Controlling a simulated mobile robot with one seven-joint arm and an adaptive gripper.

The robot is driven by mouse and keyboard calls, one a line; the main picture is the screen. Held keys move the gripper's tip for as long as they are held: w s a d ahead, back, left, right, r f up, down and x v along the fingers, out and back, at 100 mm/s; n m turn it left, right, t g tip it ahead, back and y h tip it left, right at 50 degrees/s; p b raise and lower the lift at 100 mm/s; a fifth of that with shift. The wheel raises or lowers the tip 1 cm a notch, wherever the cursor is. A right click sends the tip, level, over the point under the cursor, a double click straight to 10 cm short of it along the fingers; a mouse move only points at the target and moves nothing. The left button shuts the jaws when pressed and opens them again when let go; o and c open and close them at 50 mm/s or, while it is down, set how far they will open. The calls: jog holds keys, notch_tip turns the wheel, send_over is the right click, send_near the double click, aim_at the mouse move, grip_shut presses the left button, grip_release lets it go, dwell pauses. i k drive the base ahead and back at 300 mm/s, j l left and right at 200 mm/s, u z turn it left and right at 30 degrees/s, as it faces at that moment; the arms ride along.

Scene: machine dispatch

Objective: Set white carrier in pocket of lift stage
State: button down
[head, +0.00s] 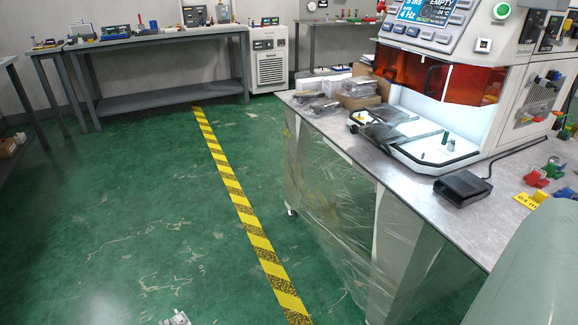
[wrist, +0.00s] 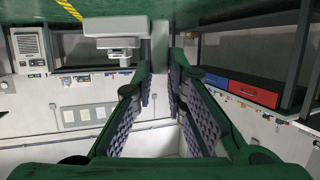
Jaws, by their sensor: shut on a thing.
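The white carrier (wrist: 115,27) is at the upper middle of the wrist view, with an upright pale block (wrist: 160,46) between my fingertips. My gripper (wrist: 163,68) has green fingers with purple pads and is shut on the carrier. A small whitish part, likely the carrier (head: 175,319), shows at the bottom edge of the head view, over the floor. At the right of the head view, the bench machine (head: 450,75) has a lit opening and a pale, dark-rimmed platform (head: 455,158) in front. I cannot make out the lift stage's pocket.
Boxes and clear packs (head: 345,92) crowd the left of the machine's bench (head: 375,150). A black device (head: 462,187) and coloured parts (head: 538,177) lie along its front and right. Green floor with a yellow-black stripe (head: 235,190) is free to the left.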

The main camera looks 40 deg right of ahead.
aim_at(382, 111)
jog(key=i+j+z, duration=0.1)
jog(key=z, duration=0.25)
jog(key=i+j+z, duration=0.15)
jog(key=z, duration=0.25)
jog(key=i+j+z, duration=0.15)
jog(key=z, duration=0.2)
